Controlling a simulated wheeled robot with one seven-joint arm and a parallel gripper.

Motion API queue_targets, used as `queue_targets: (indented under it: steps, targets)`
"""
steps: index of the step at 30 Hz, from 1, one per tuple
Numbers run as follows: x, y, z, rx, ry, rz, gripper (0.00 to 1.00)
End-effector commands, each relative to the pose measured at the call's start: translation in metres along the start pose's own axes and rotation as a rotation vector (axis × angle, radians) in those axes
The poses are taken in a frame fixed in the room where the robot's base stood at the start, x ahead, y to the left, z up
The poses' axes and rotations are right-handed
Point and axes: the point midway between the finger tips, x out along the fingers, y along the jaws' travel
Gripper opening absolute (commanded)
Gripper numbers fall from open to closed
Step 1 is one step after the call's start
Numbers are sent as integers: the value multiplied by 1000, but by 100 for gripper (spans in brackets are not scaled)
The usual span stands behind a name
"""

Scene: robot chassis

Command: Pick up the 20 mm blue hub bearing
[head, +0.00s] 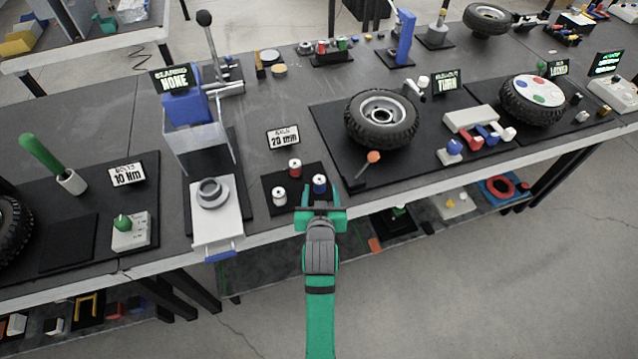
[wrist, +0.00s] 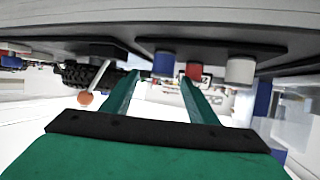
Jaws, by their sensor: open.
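The blue hub bearing (head: 319,184) is a small upright cylinder with a pale top on a black mat (head: 270,181), near the bench's front edge. A red bearing (head: 295,168) and a white bearing (head: 279,196) stand to its left. My gripper (head: 320,198) is open at the front edge, just in front of the blue bearing. In the wrist view, which looks upside down, the blue bearing (wrist: 164,63) shows between the two green fingers (wrist: 159,78), toward their tips. The red bearing (wrist: 194,71) is close to the right finger. I cannot tell whether the fingers touch anything.
A sign (head: 284,138) reading "20 mm" stands behind the mat. A press (head: 212,192) with a grey ring stands to the left. A wheel (head: 381,118) and an orange-headed tool (head: 373,157) lie to the right. A lower shelf (head: 270,268) runs under the bench.

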Motion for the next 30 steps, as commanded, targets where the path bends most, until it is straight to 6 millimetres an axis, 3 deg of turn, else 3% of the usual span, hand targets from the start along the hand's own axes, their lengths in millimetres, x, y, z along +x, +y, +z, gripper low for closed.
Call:
queue_targets:
  steps: [5,15,25,30]
  targets:
    - [10,-1,-2,0,2,0,54]
    - [52,-6,-6,0,1,0,54]
    - [58,-6,-6,0,1,0,54]
    - [57,-6,-6,0,1,0,13]
